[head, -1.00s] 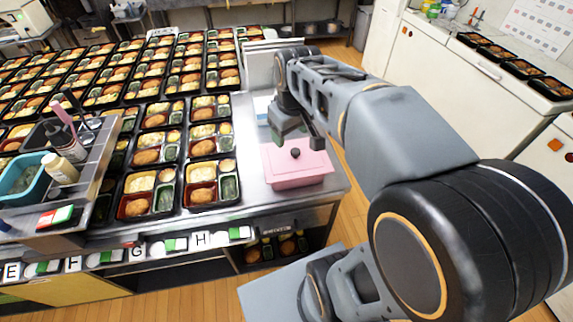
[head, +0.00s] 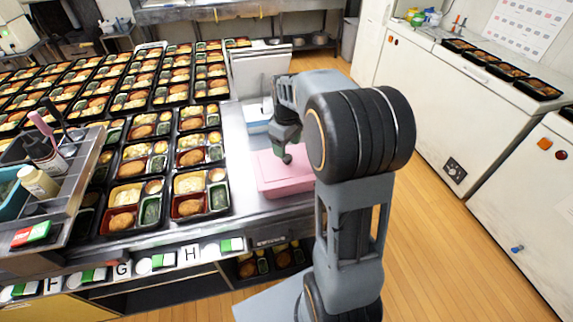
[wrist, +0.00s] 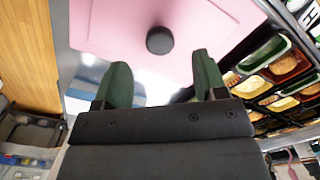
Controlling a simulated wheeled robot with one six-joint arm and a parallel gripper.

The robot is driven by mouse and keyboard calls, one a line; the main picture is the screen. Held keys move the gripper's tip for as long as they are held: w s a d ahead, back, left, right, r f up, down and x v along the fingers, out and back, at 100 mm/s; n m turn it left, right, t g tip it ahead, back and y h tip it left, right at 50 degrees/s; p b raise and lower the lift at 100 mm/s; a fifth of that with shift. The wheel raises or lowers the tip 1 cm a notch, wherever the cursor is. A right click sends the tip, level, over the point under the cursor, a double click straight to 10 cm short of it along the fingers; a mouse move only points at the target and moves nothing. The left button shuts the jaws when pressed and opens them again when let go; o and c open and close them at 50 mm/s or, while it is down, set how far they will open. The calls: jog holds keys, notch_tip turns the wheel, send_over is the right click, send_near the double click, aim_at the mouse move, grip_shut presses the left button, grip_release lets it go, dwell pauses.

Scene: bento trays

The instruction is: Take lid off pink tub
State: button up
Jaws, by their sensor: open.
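The pink tub (head: 287,186) stands near the right end of the steel counter, with its flat pink lid (head: 268,162) on. In the wrist view the lid (wrist: 110,25) fills the top, with its round black knob (wrist: 160,40) near the middle. My gripper (wrist: 161,66) is open and empty. Its two green fingers point toward the knob, one on each side of its line, and the knob shows just past the fingertips. In the head view my gripper (head: 285,152) is over the lid, and my arm hides the tub's right side.
A blue-and-white container (head: 257,118) stands just behind the pink tub, near a pale upright panel (head: 262,70). Rows of filled bento trays (head: 192,192) crowd the counter to the left. Open wooden floor (head: 440,230) lies to the right, before white cabinets (head: 425,100).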

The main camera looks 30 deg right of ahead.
aim_at(287, 156)
jog(key=shift+f+p, duration=0.3)
jog(key=shift+f, duration=2.5)
jog(key=c, duration=1)
jog(key=shift+r, duration=0.1)
